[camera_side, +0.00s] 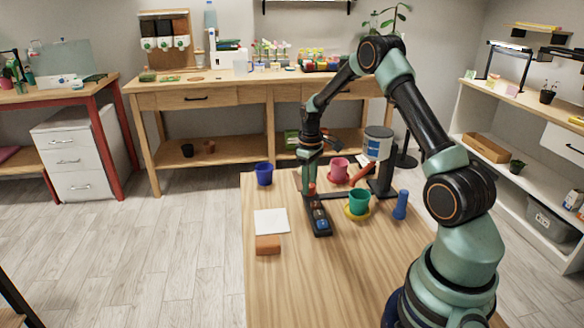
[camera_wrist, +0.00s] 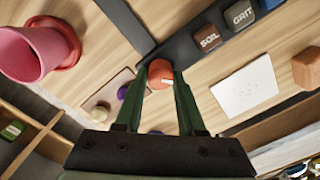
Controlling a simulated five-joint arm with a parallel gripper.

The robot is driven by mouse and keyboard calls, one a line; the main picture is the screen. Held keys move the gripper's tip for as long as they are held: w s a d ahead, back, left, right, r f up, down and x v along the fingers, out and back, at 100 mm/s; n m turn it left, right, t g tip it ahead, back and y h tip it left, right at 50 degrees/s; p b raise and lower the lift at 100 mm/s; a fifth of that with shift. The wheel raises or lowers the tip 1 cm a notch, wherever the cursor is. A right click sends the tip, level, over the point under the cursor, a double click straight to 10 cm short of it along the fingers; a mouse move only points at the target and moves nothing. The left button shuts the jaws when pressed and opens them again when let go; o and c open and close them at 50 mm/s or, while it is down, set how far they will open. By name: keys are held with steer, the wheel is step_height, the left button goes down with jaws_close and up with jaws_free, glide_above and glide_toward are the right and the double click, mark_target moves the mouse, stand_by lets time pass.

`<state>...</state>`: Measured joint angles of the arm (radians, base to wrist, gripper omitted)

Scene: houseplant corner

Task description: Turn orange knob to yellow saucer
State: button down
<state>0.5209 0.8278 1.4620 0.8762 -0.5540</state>
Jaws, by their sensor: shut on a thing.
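The round orange knob (camera_wrist: 160,69) sits between my gripper's green fingertips (camera_wrist: 162,78) in the wrist view, with a small white mark on its face. In the side view the knob (camera_side: 312,188) shows red-orange under my gripper (camera_side: 311,184), at the far end of a dark panel. My gripper points down and is shut on the knob. The yellow saucer (camera_side: 347,214) lies right of the panel under a teal pot (camera_side: 359,200). A red-orange chute (camera_side: 363,172) slopes down to the left below a white-and-grey hopper (camera_side: 378,143); which saucer it faces, I cannot tell.
The dark panel holds small blocks, including SOIL (camera_wrist: 207,38) and GRIT (camera_wrist: 240,14). A pink pot (camera_side: 339,168) stands behind, a blue pot (camera_side: 264,173) at back left. A white card (camera_side: 270,221), a terracotta block (camera_side: 267,244) and a blue bottle-shaped thing (camera_side: 401,205) are nearby. The table's front is clear.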

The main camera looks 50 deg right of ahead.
steer(key=shift+s+d+n, duration=0.1)
steer(key=shift+d+n, duration=0.05)
steer(key=shift+n, duration=0.85)
steer(key=c, duration=0.5)
jaws_free()
steer(key=r, duration=1.2)
steer(key=shift+w+r, duration=0.1)
steer(key=shift+w, duration=0.1)
